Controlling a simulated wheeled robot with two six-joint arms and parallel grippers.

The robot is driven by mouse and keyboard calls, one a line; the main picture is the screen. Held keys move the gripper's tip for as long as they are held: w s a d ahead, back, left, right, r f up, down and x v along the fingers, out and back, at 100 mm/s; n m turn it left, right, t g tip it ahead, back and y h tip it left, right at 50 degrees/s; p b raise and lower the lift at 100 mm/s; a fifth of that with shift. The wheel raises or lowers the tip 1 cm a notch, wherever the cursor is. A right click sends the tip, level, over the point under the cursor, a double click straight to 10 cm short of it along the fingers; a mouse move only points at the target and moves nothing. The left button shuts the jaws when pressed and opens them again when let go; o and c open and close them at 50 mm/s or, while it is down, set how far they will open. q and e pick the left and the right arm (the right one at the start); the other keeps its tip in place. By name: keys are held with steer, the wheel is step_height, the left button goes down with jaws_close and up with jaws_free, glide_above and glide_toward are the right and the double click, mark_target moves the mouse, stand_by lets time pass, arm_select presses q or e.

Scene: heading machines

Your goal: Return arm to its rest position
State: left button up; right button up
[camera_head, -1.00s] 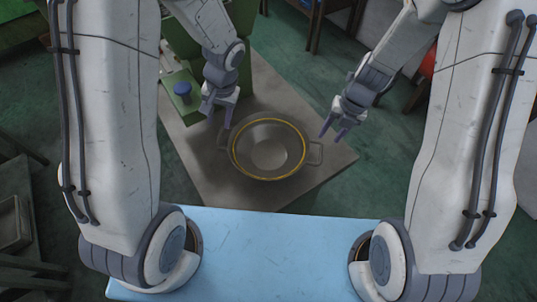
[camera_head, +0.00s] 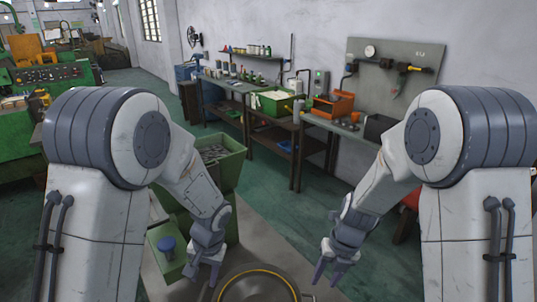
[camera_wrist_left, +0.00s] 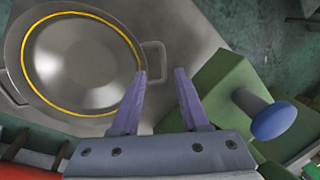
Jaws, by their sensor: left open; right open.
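My left gripper (camera_head: 203,272) is open and empty. In the head view it hangs above the metal table, just left of the round metal pan (camera_head: 258,286) with a yellow ring, whose lower part is cut off by the picture edge. In the left wrist view the open fingers (camera_wrist_left: 160,82) point at the space by the pan's handle; the pan (camera_wrist_left: 70,60) looks empty there. My right gripper (camera_head: 327,274) is open and empty, to the right of the pan.
A green box with a blue knob (camera_head: 167,244) stands left of my left gripper. A green bin (camera_head: 224,168) of metal parts is behind it. Workbenches (camera_head: 262,124) with tools line the wall. A green machine (camera_head: 45,85) stands at the left. Open floor lies between.

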arm_select(q)
steer(key=s+d+r+m+h, duration=0.1)
steer(key=s+d+r+m, duration=0.1)
steer(key=s, duration=0.5)
steer(key=s+d+r+m+h+b, duration=0.1)
steer(key=s+d+r+m, duration=0.1)
steer(key=s+d+r, duration=0.3)
steer(key=s+d+r+m+h, duration=0.1)
steer(key=s+d+r, duration=0.3)
steer(key=s, duration=0.5)
steer(key=shift+d+m, duration=0.45)
steer(key=shift+m, duration=0.05)
arm_select(e)
steer(key=s+a+r+m, duration=0.3)
steer(key=s+m, duration=0.4)
steer(key=m, duration=0.2)
steer(key=s+a+r+m, duration=0.2)
steer(key=s+r+m, duration=0.2)
steer(key=s+m, duration=0.3)
steer(key=s+a+r+m+h, duration=0.1)
steer(key=s+a+r+m, duration=0.2)
steer(key=s+m, duration=0.4)
steer(key=r+m, duration=0.1)
steer(key=m, duration=0.4)
steer(key=shift+a, duration=0.35)
arm_select(q)
steer(key=shift+r, duration=0.1)
